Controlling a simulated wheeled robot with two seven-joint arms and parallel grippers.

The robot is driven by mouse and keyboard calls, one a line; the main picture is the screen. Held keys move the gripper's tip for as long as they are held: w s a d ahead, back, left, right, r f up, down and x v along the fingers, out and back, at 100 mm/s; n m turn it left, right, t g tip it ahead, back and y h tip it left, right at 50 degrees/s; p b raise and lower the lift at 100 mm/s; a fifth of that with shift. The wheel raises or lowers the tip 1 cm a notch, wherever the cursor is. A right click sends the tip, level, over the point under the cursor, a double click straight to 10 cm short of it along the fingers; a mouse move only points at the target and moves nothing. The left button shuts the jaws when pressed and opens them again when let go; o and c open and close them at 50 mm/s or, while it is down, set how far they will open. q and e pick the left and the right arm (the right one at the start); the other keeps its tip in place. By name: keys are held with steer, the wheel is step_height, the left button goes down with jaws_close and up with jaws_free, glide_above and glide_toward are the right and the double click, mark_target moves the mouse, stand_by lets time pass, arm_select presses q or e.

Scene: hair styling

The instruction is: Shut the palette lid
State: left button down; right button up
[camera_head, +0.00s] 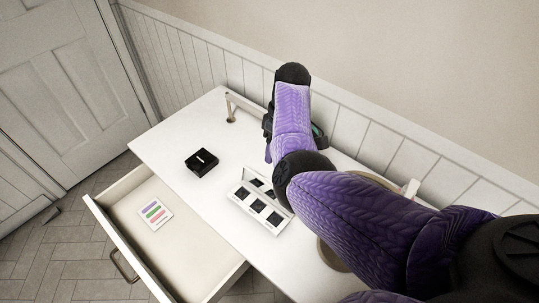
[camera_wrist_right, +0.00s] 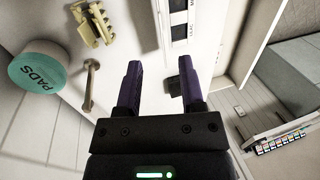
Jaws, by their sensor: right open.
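The white palette (camera_head: 261,210) lies on the white table with several dark pans showing. Its lid looks raised along the far side; its exact angle is hard to tell. Part of the palette shows at the top of the right wrist view (camera_wrist_right: 180,22), with dark labels or pans. My right gripper (camera_wrist_right: 158,85) is open over the table, apart from the palette; a small dark object shows between its fingers, further off. In the head view my purple right arm hides much of the right gripper. My left gripper is not in view.
A small black box (camera_head: 201,162) lies left of the palette. An open drawer (camera_head: 205,272) holds a card with coloured stripes (camera_head: 154,213). The right wrist view shows a teal pads container (camera_wrist_right: 38,80) and a gold claw clip (camera_wrist_right: 90,22).

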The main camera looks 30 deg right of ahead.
steer(key=b+x, duration=0.1)
steer(key=x, duration=0.2)
steer(key=b+x, duration=0.1)
steer(key=x, duration=0.2)
steer(key=b+x, duration=0.1)
steer(key=x, duration=0.2)
steer(key=shift+s+a+b, duration=0.1)
steer(key=shift+s+b, duration=0.15)
steer(key=shift+b, duration=0.15)
steer(key=shift+a+f, duration=0.15)
steer(key=shift+f, duration=0.25)
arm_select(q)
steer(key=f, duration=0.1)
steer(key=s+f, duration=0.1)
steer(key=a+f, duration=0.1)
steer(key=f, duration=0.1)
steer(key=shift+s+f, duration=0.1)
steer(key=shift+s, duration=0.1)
arm_select(e)
jaws_close()
